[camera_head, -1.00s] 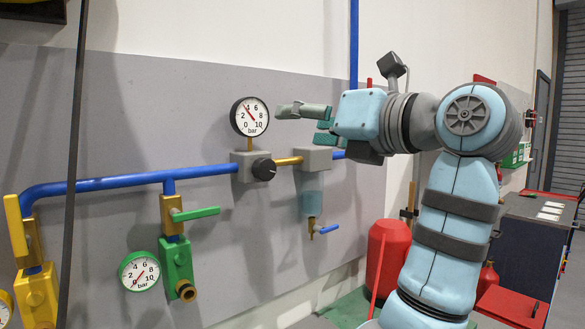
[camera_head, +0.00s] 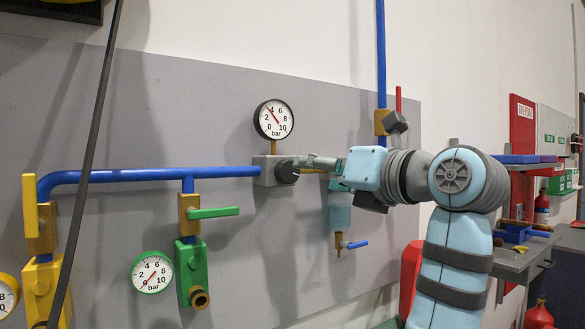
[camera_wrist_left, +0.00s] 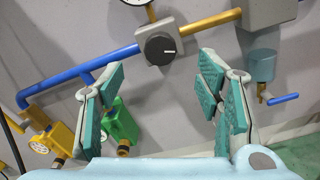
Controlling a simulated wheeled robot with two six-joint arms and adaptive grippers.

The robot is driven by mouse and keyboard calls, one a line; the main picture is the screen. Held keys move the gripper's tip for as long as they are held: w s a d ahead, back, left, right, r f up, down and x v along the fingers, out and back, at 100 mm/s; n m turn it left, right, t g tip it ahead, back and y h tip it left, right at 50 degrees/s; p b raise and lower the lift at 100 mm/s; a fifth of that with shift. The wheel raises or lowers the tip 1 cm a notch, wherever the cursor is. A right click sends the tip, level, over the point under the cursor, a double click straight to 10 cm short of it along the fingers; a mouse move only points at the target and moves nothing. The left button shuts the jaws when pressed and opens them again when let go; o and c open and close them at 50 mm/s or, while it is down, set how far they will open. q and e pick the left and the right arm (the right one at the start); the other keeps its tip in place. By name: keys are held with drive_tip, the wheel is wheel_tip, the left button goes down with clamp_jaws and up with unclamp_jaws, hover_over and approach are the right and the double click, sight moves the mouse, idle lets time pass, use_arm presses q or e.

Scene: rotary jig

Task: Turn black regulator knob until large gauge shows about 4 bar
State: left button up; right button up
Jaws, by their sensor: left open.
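The black regulator knob (camera_head: 287,172) sits on a grey block on the pipe; it also shows in the left wrist view (camera_wrist_left: 159,48) with a white mark pointing right. The large gauge (camera_head: 273,119) stands above it; its needle points up and left, around 3 to 4. My left gripper (camera_head: 312,163) is at the knob's right in the head view. In the wrist view its teal-padded fingers are spread wide, with the knob beyond and between their tips. My right gripper is not in view.
The blue pipe (camera_head: 130,175) runs left to a green-handled valve (camera_head: 213,212) and a small green gauge (camera_head: 152,272). A clear bowl (camera_head: 340,212) with a blue tap hangs just under my gripper. A dark cable (camera_head: 91,155) crosses the view at left.

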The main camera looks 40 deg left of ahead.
sight(291, 170)
use_arm(q)
drive_tip(key=x, duration=1)
drive_tip(key=shift+f, duration=0.2)
drive_tip(key=shift+s+d, duration=0.1)
drive_tip(key=c, duration=1.1)
drive_tip(key=shift+r+m+p, duration=0.15)
drive_tip(key=shift+m+p, duration=0.75)
drive_tip(key=shift+p, duration=0.05)
drive_tip(key=shift+c, duration=0.3)
